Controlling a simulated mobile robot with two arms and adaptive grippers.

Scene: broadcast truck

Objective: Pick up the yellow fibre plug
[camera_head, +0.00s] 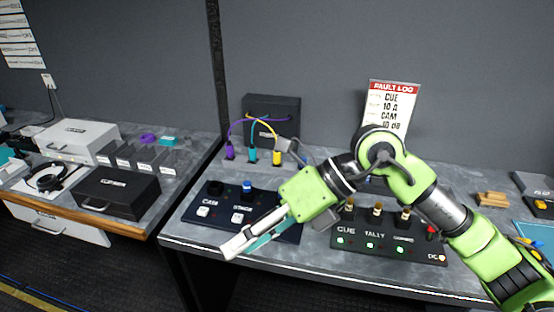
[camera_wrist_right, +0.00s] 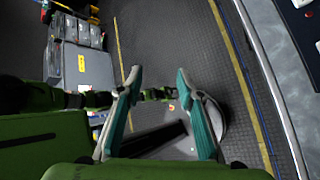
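The yellow fibre plug (camera_head: 277,157) stands upright at the back of the grey bench, its cable looping up to a dark box (camera_head: 271,115). A teal plug (camera_head: 252,155) and a purple plug (camera_head: 230,152) stand to its left. My right gripper (camera_head: 232,251) is in front of the plug, over the front edge of the dark button panel (camera_head: 213,191), pointing left and down. In the right wrist view, the right gripper (camera_wrist_right: 158,77) has its fingers apart with nothing between them. The yellow plug is not in that view.
A cue and tally panel (camera_head: 372,245) with lit green buttons sits under my right arm. A fault log sign (camera_head: 391,101) stands behind. A side bench on the left holds a black case (camera_head: 117,190) and a light case (camera_head: 78,141). Floor shows between the benches.

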